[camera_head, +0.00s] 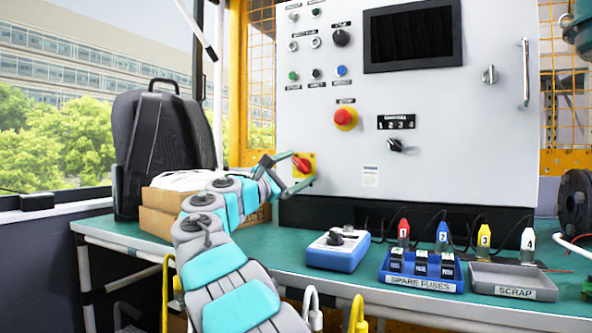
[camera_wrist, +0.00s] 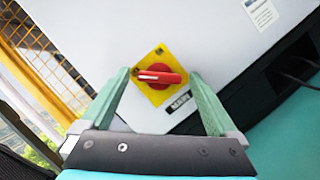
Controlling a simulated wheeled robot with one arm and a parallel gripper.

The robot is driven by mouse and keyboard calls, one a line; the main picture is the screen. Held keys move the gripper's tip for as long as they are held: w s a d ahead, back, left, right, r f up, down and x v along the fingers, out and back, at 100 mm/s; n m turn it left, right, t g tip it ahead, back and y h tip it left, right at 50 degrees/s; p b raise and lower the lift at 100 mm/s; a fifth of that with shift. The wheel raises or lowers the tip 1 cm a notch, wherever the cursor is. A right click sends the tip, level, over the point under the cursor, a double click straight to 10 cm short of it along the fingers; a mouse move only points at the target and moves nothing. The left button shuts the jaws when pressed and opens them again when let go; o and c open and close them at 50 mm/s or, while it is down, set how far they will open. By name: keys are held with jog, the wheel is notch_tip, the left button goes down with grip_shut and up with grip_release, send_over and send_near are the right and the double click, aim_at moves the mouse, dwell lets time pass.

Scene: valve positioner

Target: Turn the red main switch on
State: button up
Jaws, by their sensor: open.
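The red main switch (camera_head: 302,164) is a red rotary knob on a yellow square plate, low on the left side of the grey control panel (camera_head: 440,120). In the wrist view the red knob (camera_wrist: 160,76) sits on its yellow plate (camera_wrist: 158,92), with a dark label below it. The handle lies roughly level across that picture. My gripper (camera_head: 288,170) is at the panel in front of the switch. In the wrist view its two green fingers (camera_wrist: 160,80) are spread, one on each side of the knob, with gaps between. Whether the fingertips touch the panel I cannot tell.
A red emergency button (camera_head: 345,118) is above right of the switch. Cardboard boxes (camera_head: 160,222) and a black backpack (camera_head: 160,140) stand left of my arm. A blue box with a knob (camera_head: 337,252), a spare fuses tray (camera_head: 420,284) and a scrap tray (camera_head: 513,292) are on the green bench.

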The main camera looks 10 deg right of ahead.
jog(key=shift+c, duration=0.2)
jog(key=c, duration=1.3)
jog(key=shift+r, duration=0.1)
jog(key=shift+c, duration=0.2)
